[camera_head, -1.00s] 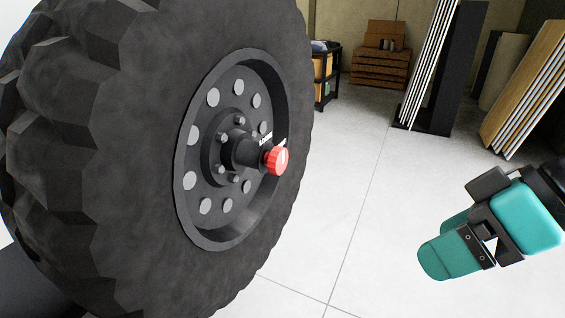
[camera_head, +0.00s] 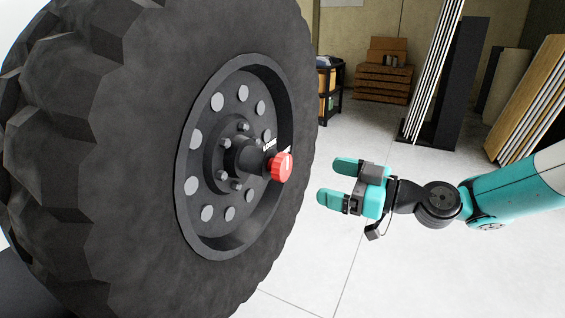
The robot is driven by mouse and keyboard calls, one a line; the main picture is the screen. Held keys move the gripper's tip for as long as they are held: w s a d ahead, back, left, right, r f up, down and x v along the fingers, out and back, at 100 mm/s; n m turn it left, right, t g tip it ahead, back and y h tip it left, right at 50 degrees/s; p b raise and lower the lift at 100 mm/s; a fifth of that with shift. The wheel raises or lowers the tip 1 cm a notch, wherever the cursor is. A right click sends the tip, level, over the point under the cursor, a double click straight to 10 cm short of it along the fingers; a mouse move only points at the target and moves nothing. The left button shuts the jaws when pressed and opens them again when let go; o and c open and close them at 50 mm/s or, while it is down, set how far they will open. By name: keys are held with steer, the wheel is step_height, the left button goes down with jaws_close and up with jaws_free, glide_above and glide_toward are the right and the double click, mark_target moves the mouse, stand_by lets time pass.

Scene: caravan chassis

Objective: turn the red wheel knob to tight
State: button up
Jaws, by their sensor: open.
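The red wheel knob (camera_head: 281,167) sits at the end of the dark hub in the middle of the big black wheel (camera_head: 130,150). A white mark shows on the knob's face, and white lettering lies on the hub beside it, too small to read. My gripper (camera_head: 340,183) is to the right of the knob and apart from it. Its two teal fingers are spread, point left toward the wheel and hold nothing. My arm comes in from the right edge. The far side of the knob is hidden.
The tyre fills the left half of the view. A black shelf (camera_head: 333,88) and stacked brown boxes (camera_head: 383,84) stand at the back. Panels (camera_head: 530,95) lean at the back right. The pale floor (camera_head: 400,265) is clear.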

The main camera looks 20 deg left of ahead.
mark_target(287, 170)
steer(key=a+p, duration=0.1)
steer(key=a, duration=0.2)
steer(key=a+p, duration=0.1)
steer(key=a, duration=0.3)
steer(key=w+a+p, duration=0.1)
steer(key=a, duration=0.3)
steer(key=shift+a, duration=0.25)
steer(key=c, duration=0.9)
steer(key=shift+s, duration=0.1)
steer(key=shift+c, duration=0.2)
